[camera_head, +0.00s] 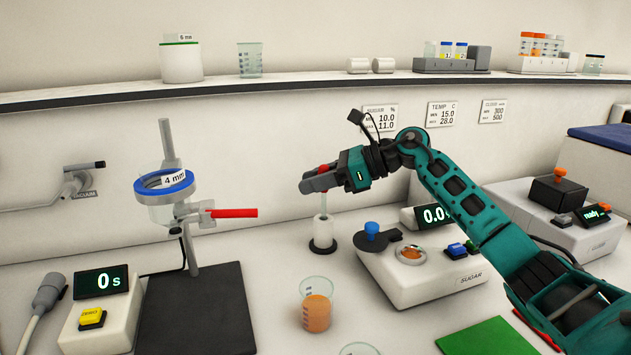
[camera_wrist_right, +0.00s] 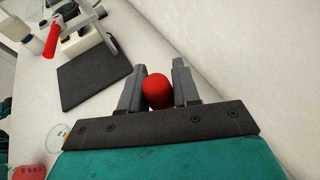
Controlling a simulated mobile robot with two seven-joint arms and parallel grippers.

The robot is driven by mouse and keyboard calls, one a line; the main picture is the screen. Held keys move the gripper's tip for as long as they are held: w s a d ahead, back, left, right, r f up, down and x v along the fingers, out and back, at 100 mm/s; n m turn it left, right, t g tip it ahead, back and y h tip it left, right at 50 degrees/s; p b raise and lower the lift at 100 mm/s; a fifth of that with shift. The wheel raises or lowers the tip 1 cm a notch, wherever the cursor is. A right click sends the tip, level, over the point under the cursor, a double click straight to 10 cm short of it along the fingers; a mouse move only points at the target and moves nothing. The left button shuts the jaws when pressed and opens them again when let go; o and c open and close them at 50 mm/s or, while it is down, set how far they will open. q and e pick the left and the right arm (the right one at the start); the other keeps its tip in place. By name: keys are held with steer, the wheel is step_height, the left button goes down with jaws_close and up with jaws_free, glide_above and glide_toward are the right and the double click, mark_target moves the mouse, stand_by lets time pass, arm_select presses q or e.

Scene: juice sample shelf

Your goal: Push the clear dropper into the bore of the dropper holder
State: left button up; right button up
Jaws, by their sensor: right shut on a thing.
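The clear dropper has a red bulb, seen between the fingers in the right wrist view (camera_wrist_right: 158,91). My right gripper (camera_head: 322,180) is shut on this bulb; its fingers (camera_wrist_right: 158,88) flank it on both sides. In the head view the dropper's thin clear stem (camera_head: 323,203) points down from the gripper. The white dropper holder (camera_head: 323,231), on a black round base, stands upright directly below. The stem's lower end meets or enters the holder's top; how deep it sits I cannot tell. My left gripper is not in view.
A sugar meter (camera_head: 420,272) with a blue knob stands right of the holder. A beaker of orange juice (camera_head: 317,310) is in front. A stand with a blue-rimmed funnel (camera_head: 164,184) and red handle is at left. A shelf (camera_head: 300,87) runs behind.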

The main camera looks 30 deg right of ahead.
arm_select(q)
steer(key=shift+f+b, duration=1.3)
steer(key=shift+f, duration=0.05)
arm_select(e)
steer(key=shift+f, duration=1.6)
steer(key=o, duration=0.8)
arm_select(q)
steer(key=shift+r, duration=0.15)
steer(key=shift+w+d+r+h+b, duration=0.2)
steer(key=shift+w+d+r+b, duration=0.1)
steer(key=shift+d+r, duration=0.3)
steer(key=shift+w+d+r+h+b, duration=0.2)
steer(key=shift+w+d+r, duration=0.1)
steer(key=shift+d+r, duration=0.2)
arm_select(e)
steer(key=v, duration=1.3)
